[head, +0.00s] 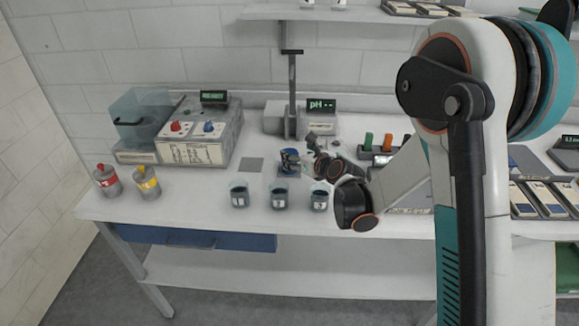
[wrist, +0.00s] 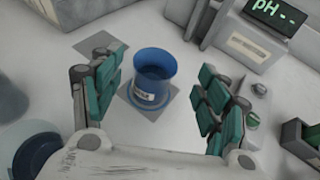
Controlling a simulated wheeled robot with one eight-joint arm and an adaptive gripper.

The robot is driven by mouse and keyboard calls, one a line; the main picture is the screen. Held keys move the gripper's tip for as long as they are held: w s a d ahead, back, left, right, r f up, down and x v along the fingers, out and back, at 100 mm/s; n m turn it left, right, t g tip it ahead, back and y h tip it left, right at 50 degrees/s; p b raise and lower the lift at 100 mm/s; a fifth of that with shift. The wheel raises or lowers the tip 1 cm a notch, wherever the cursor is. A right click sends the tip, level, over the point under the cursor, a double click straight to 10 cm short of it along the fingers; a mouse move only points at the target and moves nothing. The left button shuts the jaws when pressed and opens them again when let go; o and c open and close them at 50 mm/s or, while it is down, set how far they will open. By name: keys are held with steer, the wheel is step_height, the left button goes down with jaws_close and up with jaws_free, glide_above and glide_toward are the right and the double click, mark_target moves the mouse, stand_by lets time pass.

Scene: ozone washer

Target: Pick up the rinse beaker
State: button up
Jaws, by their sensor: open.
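The blue rinse beaker (wrist: 152,66) stands upright on a grey square pad (wrist: 166,105), with a small white label on its side. It also shows in the head view (head: 289,158), near the middle of the bench. My gripper (wrist: 160,72) is open, with its teal-padded fingers to the left and right of the beaker in the wrist view. Gaps show between the beaker and both fingers, and the gripper is empty. In the head view my gripper (head: 308,160) is just right of the beaker, partly hidden by my own arm.
Three numbered dark beakers (head: 279,198) stand in a row at the front edge. A pH meter (head: 321,105) and a post (head: 292,90) stand behind. A second grey pad (head: 251,165) lies bare at left. Red and yellow bottles (head: 147,182) stand far left. Stoppered vials (head: 387,143) stand right.

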steer(key=shift+w+a+f, duration=0.3)
steer(key=shift+w, duration=0.25)
steer(key=x, duration=0.1)
steer(key=b+x, duration=0.1)
steer(key=x, duration=0.1)
steer(key=b+x, duration=0.1)
steer(key=shift+s+a+f, duration=0.1)
steer(key=shift+a+f, duration=0.1)
steer(key=shift+f, duration=0.3)
steer(key=shift+w+a, duration=0.2)
steer(key=shift+w, duration=0.15)
steer(key=shift+c, duration=0.6)
steer(key=c, duration=1.3)
